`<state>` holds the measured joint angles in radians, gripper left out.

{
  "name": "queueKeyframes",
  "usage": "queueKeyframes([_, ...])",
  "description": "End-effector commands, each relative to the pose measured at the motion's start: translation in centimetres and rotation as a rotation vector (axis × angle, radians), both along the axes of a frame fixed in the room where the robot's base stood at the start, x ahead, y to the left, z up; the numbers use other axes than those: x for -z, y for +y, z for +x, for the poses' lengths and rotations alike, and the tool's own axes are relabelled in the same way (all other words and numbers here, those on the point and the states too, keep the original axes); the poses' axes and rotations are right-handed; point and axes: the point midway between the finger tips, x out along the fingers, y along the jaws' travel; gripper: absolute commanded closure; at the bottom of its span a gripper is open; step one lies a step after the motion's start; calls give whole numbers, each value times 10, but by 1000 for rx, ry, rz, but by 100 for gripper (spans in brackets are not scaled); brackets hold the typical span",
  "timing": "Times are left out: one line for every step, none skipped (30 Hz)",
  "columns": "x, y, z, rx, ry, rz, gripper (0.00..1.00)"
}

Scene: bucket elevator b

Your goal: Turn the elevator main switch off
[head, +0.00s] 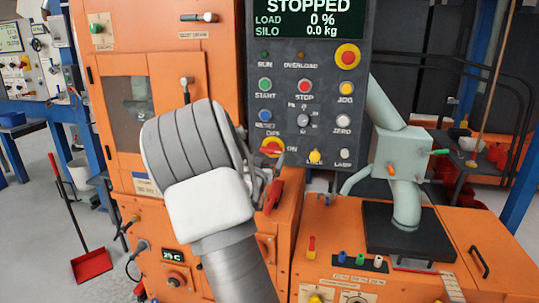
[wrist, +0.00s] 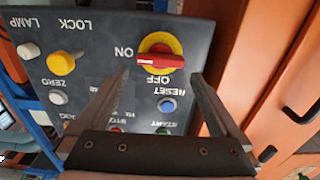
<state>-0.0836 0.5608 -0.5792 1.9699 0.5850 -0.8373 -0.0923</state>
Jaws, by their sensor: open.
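The elevator main switch is a red handle on a yellow round plate (wrist: 160,45) on a dark grey control panel. In the wrist view, which shows the panel upside down, the handle lies level, with the ON label at its left end and the OFF label below it. In the head view the switch (head: 272,147) is partly hidden by my arm. My gripper (wrist: 161,76) is open and empty, its fingertips on either side below the handle in the picture. I cannot tell whether they touch the panel. In the head view the fingers are mostly hidden behind my wrist.
Close by on the panel are a blue RESET button (wrist: 166,104), a yellow LOCK knob (wrist: 62,63) and other buttons. A display (head: 306,18) above reads STOPPED. An orange cabinet (head: 285,230) lies below the panel, and a grey pipe (head: 402,195) stands to the right.

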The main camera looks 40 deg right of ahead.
Motion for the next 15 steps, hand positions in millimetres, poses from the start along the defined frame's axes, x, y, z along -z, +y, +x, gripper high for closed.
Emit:
queueKeyframes([1, -7, 6, 1, 0, -1, 0])
queueKeyframes([1, -11, 8, 1, 0, -1, 0])
queueKeyframes([1, -16, 12, 1, 2, -1, 0])
queueKeyframes([1, -18, 15, 1, 2, -1, 0])
queueKeyframes([0, -21, 18, 0, 1, -2, 0])
queueKeyframes([0, -24, 20, 0, 1, -2, 0])
queueKeyframes([0, -26, 22, 0, 2, -1, 0])
queueKeyframes([1, -28, 24, 0, 2, -1, 0])
queueKeyframes([1, -30, 25, 0, 2, -1, 0])
queueKeyframes([1, -31, 26, 0, 2, -1, 0])
queueKeyframes([0, -32, 27, -1, 1, -1, 0])
queueKeyframes([0, -33, 28, -1, 1, -1, 0])
queueKeyframes([0, -33, 29, -1, 1, -1, 0])
queueKeyframes([0, -34, 29, -1, 1, -1, 0])
queueKeyframes([0, -34, 29, -1, 1, 0, 0])
